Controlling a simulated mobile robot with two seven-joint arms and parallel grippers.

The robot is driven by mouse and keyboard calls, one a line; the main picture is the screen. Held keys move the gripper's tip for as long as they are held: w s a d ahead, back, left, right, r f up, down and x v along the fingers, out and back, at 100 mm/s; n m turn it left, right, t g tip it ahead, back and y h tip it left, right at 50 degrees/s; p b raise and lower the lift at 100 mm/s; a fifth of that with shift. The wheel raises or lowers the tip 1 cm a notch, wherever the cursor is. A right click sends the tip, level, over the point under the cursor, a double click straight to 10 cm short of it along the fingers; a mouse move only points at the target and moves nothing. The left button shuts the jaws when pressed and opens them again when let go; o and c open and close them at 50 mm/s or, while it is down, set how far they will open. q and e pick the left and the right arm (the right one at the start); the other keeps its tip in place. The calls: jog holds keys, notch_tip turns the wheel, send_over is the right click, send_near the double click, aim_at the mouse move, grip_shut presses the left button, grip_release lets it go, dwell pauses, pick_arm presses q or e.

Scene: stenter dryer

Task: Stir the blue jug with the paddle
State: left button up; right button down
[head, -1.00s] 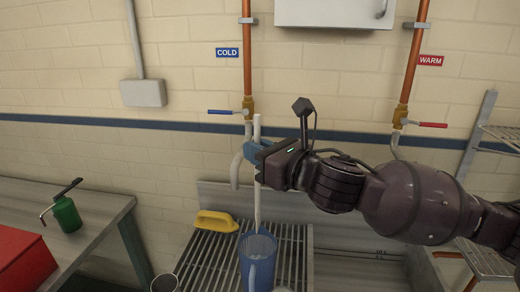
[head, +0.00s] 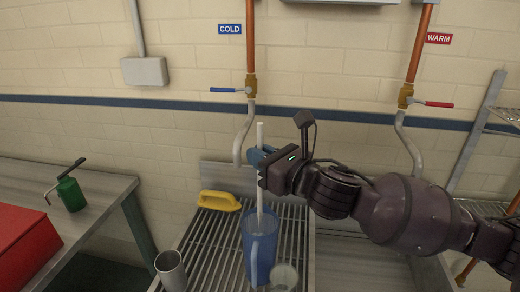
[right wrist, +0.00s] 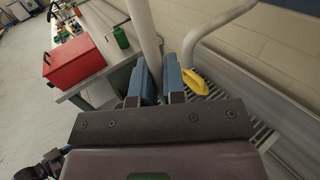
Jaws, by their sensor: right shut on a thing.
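The blue jug (head: 260,255) stands on the slatted rack at the bottom centre of the head view. The paddle (head: 260,195) is a long pale rod held nearly upright, its lower end inside the jug's mouth. Its lowest part is hidden by the jug wall. My right gripper (head: 258,160) is shut on the paddle's upper part, above the jug. In the right wrist view the pale shaft (right wrist: 146,35) passes up by the blue fingers (right wrist: 160,80). My left gripper is in neither view.
A metal cup (head: 171,272) stands left of the jug and a clear glass (head: 284,276) right of it. A yellow object (head: 220,201) lies behind on the rack (head: 205,240). The cold pipe's spout (head: 240,145) hangs close to the gripper. A green can (head: 71,194) and red box (head: 25,245) are left.

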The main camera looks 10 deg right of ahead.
aim_at(261, 204)
jog(key=shift+f+b, duration=2.2)
jog(key=shift+f, duration=1.7)
jog(key=shift+f+b, duration=1)
jog(key=shift+f, duration=1.15)
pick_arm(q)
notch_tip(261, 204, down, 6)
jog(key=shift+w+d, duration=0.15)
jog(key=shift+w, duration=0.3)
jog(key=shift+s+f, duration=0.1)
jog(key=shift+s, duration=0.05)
pick_arm(e)
jog(key=shift+s, duration=0.15)
